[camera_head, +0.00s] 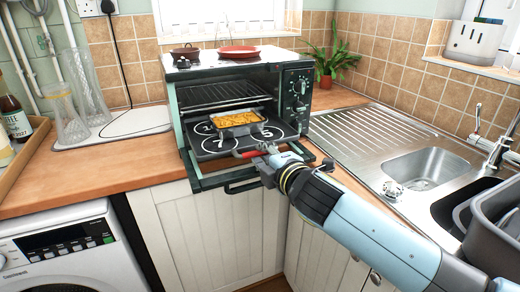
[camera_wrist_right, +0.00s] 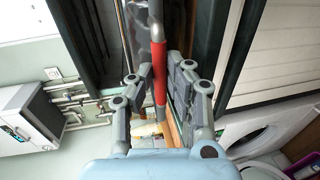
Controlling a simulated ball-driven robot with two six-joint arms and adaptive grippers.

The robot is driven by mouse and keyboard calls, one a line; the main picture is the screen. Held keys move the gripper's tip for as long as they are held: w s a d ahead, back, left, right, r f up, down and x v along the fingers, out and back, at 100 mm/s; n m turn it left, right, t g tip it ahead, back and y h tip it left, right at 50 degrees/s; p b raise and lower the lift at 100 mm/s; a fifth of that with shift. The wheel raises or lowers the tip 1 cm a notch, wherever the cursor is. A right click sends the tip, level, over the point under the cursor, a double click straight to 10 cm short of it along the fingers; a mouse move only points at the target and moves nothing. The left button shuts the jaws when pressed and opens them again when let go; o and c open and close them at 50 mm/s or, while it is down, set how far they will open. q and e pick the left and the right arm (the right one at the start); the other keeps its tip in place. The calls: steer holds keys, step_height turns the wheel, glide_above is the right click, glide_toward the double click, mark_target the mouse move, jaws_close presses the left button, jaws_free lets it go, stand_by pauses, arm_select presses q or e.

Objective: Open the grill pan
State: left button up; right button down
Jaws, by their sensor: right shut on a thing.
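The countertop oven (camera_head: 180,115) stands open at the front, with a wire rack (camera_head: 215,95) high inside. A grey dish (camera_head: 238,131) of yellow-orange food sits low in its opening, above a dark surface with pale rings (camera_head: 205,146). A red handle (camera_head: 249,154) is at the front of the oven. My right gripper (camera_head: 265,153) reaches it from the lower right and is shut on it. In the right wrist view the red handle (camera_wrist_right: 159,72) runs between the fingers. Whether the handle belongs to the grill pan is unclear. My left gripper is not in view.
A red pan (camera_head: 239,52) and a small pot (camera_head: 186,53) stand on the oven. A potted plant (camera_head: 328,65) and steel sink (camera_head: 420,165) are to the right. Glass vases (camera_head: 85,85) stand left. A washing machine (camera_head: 60,255) is below left.

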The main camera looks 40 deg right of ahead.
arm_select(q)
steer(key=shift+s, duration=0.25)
arm_select(e)
steer(key=shift+s+a, duration=0.1)
steer(key=shift+s, duration=0.5)
steer(key=c, duration=1.6)
jaws_free()
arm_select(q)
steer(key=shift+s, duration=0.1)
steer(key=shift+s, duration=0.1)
arm_select(e)
steer(key=v, duration=1.2)
steer(key=shift+w, duration=0.1)
